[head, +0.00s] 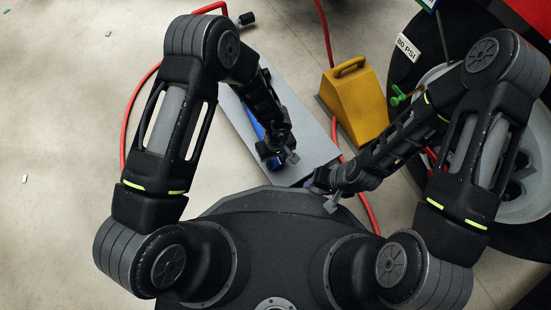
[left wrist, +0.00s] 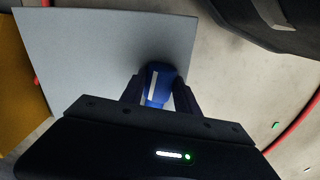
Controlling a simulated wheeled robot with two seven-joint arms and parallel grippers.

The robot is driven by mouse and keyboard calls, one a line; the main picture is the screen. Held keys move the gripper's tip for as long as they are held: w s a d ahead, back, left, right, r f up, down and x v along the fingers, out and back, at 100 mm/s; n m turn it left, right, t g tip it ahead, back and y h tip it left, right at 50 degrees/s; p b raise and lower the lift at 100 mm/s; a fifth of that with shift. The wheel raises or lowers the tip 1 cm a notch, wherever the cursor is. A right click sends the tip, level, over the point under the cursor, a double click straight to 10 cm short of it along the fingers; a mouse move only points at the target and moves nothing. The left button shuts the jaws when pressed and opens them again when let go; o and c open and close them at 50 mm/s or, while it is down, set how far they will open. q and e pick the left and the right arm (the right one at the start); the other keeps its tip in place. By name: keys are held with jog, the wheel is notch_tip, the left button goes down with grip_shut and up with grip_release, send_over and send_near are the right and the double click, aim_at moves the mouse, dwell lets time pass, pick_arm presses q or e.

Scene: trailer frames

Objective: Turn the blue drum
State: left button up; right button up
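The blue drum (left wrist: 160,82) shows in the left wrist view with a pale stripe on its side, between the two fingers of my left gripper (left wrist: 159,92). No clear gap shows beside it, and I cannot tell whether the fingers press on it. In the head view a blue part (head: 257,130) shows beside my left forearm, which hides much of it, over a grey panel (head: 310,140). My left gripper (head: 282,159) points down over this panel, its fingers apart. My right gripper (head: 323,196) has its fingers apart, empty, near the panel's lower right corner.
A yellow wheel chock (head: 354,100) stands right of the panel. A large wheel with a black tyre (head: 405,72) and grey rim is further right, behind my right arm. A red hose (head: 127,120) runs around the panel. The concrete floor (head: 60,150) at left is mostly clear.

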aim_at(279, 159)
pick_arm(q)
grip_shut()
jog(key=shift+d+y+p, duration=0.1)
jog(key=shift+y+p, duration=0.2)
jog(key=shift+p, duration=0.45)
jog(key=shift+g+y, duration=0.3)
jog(key=o, duration=0.6)
grip_release()
jog(key=shift+w+d+r+p, duration=0.15)
jog(key=shift+r+p, duration=0.55)
jog(key=shift+r, duration=0.6)
jog(key=shift+w+d+r+p, duration=0.1)
jog(key=shift+r+p, duration=0.55)
jog(key=shift+r, duration=0.6)
jog(key=shift+w+d+r+p, duration=0.15)
jog(key=shift+r+p, duration=0.55)
jog(key=shift+r, duration=0.6)
